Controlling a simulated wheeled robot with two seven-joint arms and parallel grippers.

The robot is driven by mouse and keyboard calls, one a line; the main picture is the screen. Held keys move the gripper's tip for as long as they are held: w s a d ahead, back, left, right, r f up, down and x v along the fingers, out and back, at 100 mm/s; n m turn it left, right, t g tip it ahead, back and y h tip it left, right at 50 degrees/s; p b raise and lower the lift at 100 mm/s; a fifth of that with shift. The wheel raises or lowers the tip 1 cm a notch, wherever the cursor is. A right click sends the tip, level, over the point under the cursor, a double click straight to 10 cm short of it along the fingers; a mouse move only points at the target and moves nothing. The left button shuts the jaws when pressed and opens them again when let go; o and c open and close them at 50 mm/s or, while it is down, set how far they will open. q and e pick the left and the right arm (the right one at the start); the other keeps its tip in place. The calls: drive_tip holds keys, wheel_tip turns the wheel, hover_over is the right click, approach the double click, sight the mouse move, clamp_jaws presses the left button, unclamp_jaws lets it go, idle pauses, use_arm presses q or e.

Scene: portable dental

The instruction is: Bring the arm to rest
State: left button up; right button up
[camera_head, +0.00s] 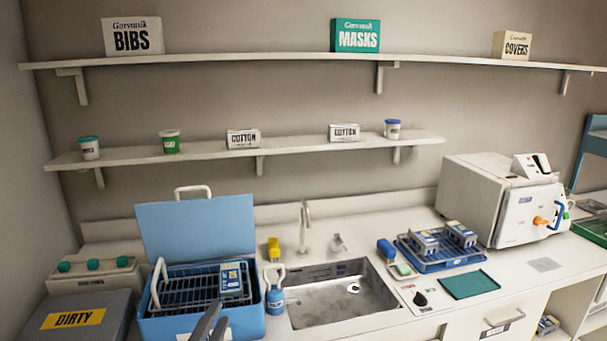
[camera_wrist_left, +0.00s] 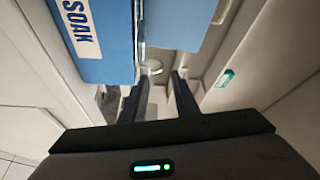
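My left gripper (camera_head: 211,322) shows at the bottom of the head view, in front of the blue soak box (camera_head: 259,315). In the left wrist view the two dark fingers of the left gripper (camera_wrist_left: 157,98) stand apart with nothing between them. The blue box, lettered SOAK, shows in the upper left of that view (camera_wrist_left: 105,62), beyond the fingers and apart from them as far as I can tell. My right gripper is in neither view.
The blue box has its lid raised and holds a rack (camera_head: 185,290). A grey DIRTY box (camera_head: 112,305) stands left of it. A blue tray with cassettes (camera_head: 432,266) and a white sterilizer (camera_head: 480,195) stand further right.

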use_arm(q)
drive_tip(key=s+a+f+n+g+y, duration=0.2)
drive_tip(key=s+f+n+g, duration=0.25)
drive_tip(key=s+f, duration=0.35)
drive_tip(key=s+a+f+n+g+y, duration=0.1)
drive_tip(key=s+a+f+n+g, duration=0.3)
drive_tip(key=f, duration=0.5)
drive_tip(key=s+d+f+n+g, duration=0.1)
drive_tip(key=s+f+n+g, duration=0.3)
drive_tip(key=s, duration=0.8)
drive_tip(key=s+d+f+n+g, duration=0.1)
drive_tip(key=s+f+n+g, duration=0.2)
drive_tip(key=s+f, duration=0.6)
wheel_tip(320, 180, down, 24)
drive_tip(key=s+f, duration=0.1)
drive_tip(key=s, duration=0.2)
drive_tip(key=s+a+f+g, duration=0.1)
drive_tip(key=s+f, duration=0.8)
drive_tip(key=s+a+f+g, duration=0.1)
drive_tip(key=s+a+f, duration=0.1)
drive_tip(key=s+f, duration=0.7)
drive_tip(key=shift+s+a+m, duration=0.15)
drive_tip(key=shift+a+m, duration=0.15)
drive_tip(key=shift+m, duration=0.05)
